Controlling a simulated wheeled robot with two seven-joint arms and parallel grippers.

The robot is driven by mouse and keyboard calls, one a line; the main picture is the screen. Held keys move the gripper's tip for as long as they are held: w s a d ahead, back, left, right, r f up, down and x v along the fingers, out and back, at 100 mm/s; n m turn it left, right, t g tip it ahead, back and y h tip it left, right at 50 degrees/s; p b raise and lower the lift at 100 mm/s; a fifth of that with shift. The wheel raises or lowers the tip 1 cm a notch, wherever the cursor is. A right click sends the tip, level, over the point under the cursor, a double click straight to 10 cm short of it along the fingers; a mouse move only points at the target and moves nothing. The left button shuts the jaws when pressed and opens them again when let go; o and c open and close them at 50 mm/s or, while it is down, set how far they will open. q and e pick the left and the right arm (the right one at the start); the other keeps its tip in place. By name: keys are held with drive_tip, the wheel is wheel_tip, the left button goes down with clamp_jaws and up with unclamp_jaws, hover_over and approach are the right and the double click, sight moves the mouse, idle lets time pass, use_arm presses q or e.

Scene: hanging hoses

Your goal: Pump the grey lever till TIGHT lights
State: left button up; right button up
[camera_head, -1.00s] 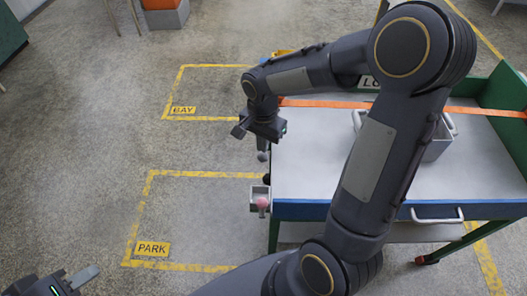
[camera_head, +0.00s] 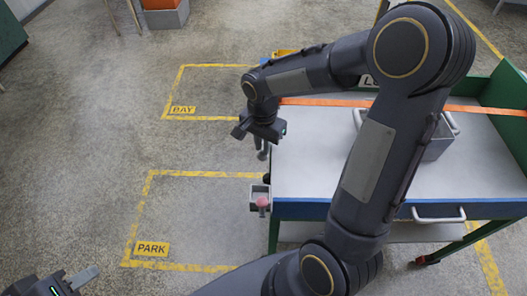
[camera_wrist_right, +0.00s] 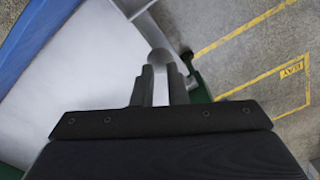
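My right gripper (camera_head: 262,146) hangs at the left edge of the cart, beside the near end of the orange strap (camera_head: 330,104). In the right wrist view its two fingers (camera_wrist_right: 161,88) stand close on either side of a grey lever (camera_wrist_right: 160,58), whose rounded end shows past the fingertips. They appear closed on it. In the head view the lever is mostly hidden by the gripper. My left gripper (camera_head: 82,279) is low at the bottom left, away from the cart, cut by the frame edge. No lit TIGHT sign can be made out.
The cart's grey top (camera_head: 310,165) has a green end wall and a grey bin (camera_head: 440,140), partly behind my arm. A small grey box with a pinkish-red knob (camera_head: 262,202) sits on its left edge. Yellow-marked BAY and PARK (camera_head: 152,248) floor areas are clear.

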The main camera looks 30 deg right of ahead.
sight(263, 159)
drive_tip(key=shift+f+b, duration=0.3)
drive_tip(key=shift+f, duration=0.2)
drive_tip(key=shift+s+a+f+b, duration=0.2)
drive_tip(key=shift+s+f+b, duration=0.15)
drive_tip(key=shift+f+b, duration=0.35)
drive_tip(key=shift+s+a+f+b, duration=0.2)
drive_tip(key=shift+s+f+b, duration=0.1)
drive_tip(key=shift+f+b, duration=0.35)
drive_tip(key=shift+f, duration=0.1)
drive_tip(key=shift+s+a+f+b, duration=0.15)
drive_tip(key=shift+s+f+b, duration=0.05)
drive_tip(key=shift+f+b, duration=0.55)
drive_tip(key=shift+s+a+f+b, duration=0.1)
drive_tip(key=shift+s+f+b, duration=0.1)
drive_tip(key=shift+f+b, duration=0.55)
drive_tip(key=shift+r, duration=0.1)
